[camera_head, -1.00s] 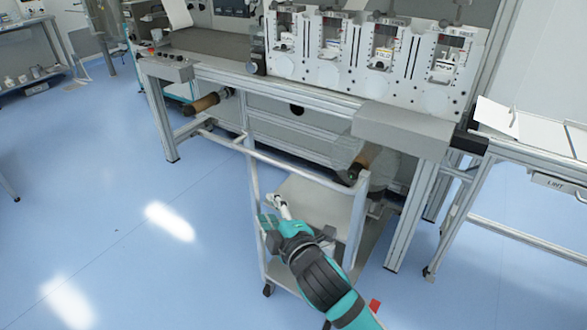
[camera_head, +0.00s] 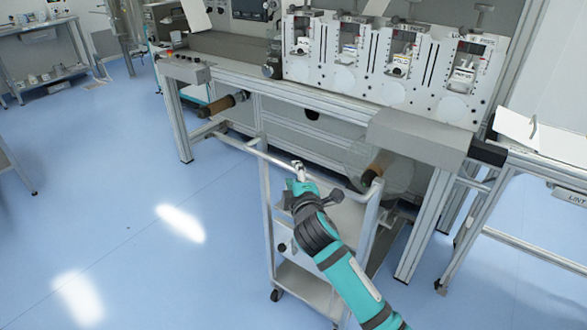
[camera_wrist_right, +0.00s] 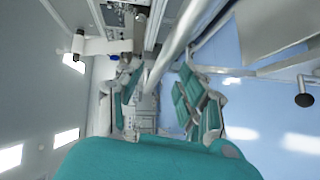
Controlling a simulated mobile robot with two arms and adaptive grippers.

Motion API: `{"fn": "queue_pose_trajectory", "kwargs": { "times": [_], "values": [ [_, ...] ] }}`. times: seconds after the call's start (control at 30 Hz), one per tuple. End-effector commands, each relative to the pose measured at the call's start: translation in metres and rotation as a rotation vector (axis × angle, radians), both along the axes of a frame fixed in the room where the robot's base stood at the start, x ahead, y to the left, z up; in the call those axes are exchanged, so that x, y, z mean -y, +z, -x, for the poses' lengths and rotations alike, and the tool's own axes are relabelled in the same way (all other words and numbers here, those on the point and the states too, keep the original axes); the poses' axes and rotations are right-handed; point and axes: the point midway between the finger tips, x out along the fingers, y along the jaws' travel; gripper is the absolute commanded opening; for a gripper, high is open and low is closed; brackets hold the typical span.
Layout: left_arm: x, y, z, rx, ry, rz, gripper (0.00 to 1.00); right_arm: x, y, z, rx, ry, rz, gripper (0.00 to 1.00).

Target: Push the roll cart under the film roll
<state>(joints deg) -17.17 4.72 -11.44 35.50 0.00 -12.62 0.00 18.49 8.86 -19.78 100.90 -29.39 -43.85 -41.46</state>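The roll cart (camera_head: 268,215), with a pale tubular frame and shelves, stands in front of the machine. The film roll (camera_head: 403,173) is clear film on a brown core, mounted under the machine near the cart's right upright. My right gripper (camera_head: 299,168) is at the cart's top handle bar (camera_head: 325,180). In the right wrist view my right gripper (camera_wrist_right: 165,105) has its teal fingers spread, and a pale bar (camera_wrist_right: 175,50) runs between them in the picture. Whether the fingers touch the bar is unclear. My right forearm hides part of the cart. My left gripper is not visible.
The machine's frame leg (camera_head: 425,225) stands right of the cart. Another brown core (camera_head: 217,105) sticks out at the machine's left. A side table (camera_head: 540,165) is at right. The blue floor (camera_head: 130,220) left of the cart is clear.

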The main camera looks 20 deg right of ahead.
Motion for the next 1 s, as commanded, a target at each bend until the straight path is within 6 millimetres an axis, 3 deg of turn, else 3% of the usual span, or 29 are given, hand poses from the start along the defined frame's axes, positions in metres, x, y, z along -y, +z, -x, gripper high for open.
{"fn": "queue_pose_trajectory", "kwargs": {
  "times": [0.23,0.63,0.9,1.0],
  "values": [
    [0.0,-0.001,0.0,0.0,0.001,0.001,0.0,0.003,-0.005,-0.033,0.0,0.0,-0.001,0.38],
    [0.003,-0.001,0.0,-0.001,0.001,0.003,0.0,0.004,-0.006,-0.039,0.0,0.001,-0.001,0.38],
    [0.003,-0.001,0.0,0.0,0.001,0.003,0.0,0.004,-0.006,-0.039,0.0,0.001,-0.001,0.03],
    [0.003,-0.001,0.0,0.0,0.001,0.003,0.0,0.004,-0.005,-0.039,0.0,0.001,-0.001,0.0]
  ]
}}
